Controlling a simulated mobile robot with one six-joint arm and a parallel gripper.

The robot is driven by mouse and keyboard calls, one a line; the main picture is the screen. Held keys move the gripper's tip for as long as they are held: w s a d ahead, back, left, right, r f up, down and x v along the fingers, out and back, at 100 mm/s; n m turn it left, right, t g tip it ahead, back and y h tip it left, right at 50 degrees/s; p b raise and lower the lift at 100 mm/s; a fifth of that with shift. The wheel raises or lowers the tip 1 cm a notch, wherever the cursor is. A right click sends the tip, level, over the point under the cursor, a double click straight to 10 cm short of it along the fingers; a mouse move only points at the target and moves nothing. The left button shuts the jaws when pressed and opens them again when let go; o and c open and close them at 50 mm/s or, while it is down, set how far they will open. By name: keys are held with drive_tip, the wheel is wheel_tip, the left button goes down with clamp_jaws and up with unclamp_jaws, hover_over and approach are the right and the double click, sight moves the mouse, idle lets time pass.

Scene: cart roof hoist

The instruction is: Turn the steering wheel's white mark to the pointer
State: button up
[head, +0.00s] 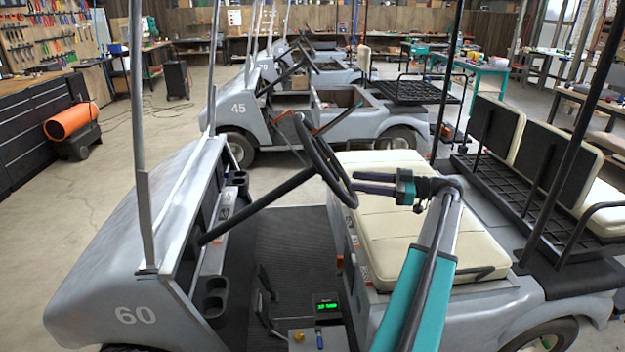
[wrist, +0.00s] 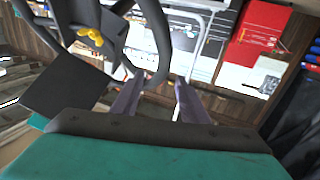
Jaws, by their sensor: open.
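The black steering wheel (head: 322,150) is on its slanted column in the front cart, seen nearly edge-on in the head view. Its dark rim (wrist: 158,40) curves down the wrist view. My gripper (head: 354,183) comes from the right at the wheel's near lower side. In the wrist view my gripper (wrist: 158,78) has its two fingers apart, with the rim's lower part at the gap between the tips. I cannot tell whether they touch it. A yellow piece (wrist: 90,36) shows inside the wheel; I cannot tell what it is. I make out no white mark or clear pointer.
The cart's cream seat (head: 400,215) lies below and behind my gripper. A thin roof post (head: 140,130) stands at the front left. A second cart (head: 310,115) marked 45 stands beyond. Open floor lies to the left.

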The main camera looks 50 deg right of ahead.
drive_tip(key=p+x, duration=0.3)
drive_tip(key=x, duration=1)
drive_tip(key=shift+w, duration=0.2)
drive_tip(key=shift+a, duration=0.15)
clamp_jaws()
